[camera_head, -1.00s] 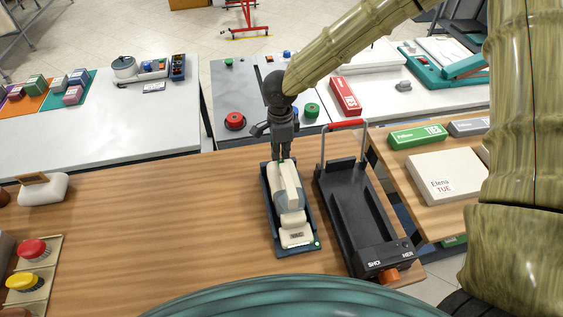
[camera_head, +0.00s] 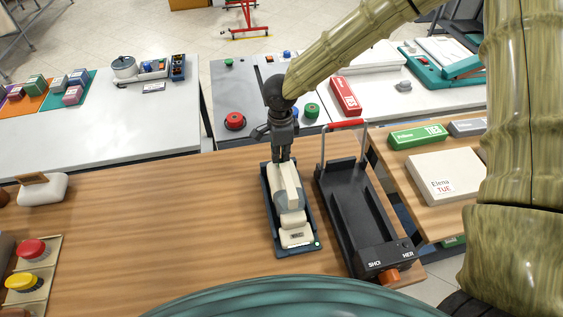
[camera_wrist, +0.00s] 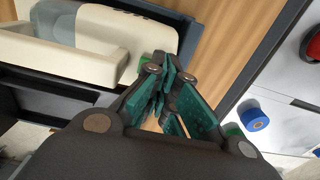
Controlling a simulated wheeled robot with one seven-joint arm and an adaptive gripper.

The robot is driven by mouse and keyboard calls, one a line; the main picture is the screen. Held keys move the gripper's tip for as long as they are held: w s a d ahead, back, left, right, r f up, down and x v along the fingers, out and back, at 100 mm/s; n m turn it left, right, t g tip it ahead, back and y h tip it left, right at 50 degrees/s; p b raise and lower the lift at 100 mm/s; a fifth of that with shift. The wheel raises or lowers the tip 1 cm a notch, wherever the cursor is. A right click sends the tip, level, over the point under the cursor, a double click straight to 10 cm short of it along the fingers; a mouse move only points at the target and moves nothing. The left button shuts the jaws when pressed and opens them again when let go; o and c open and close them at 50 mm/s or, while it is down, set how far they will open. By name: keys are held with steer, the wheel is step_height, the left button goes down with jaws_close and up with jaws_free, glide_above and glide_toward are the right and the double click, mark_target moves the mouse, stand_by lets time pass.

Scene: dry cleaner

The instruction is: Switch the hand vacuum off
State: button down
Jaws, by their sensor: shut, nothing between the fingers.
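The hand vacuum (camera_head: 289,196), cream with a grey part, lies in a dark blue cradle (camera_head: 312,231) on the wooden counter. A small green light shows at the cradle's near right corner. My gripper (camera_head: 282,158) points down at the vacuum's far end, shut and empty. In the wrist view the vacuum (camera_wrist: 97,60) fills the upper left. A green button (camera_wrist: 145,62) sits at its end, right beside my gripper's fingers (camera_wrist: 160,88). I cannot tell whether the fingers touch the button.
A black shoe machine (camera_head: 352,215) with a red-gripped handle stands close to the right of the cradle. The counter's middle left is clear. Boxes (camera_head: 445,175) lie at right.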

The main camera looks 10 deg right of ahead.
steer(key=shift+r+p, duration=3.45)
steer(key=shift+p, duration=0.45)
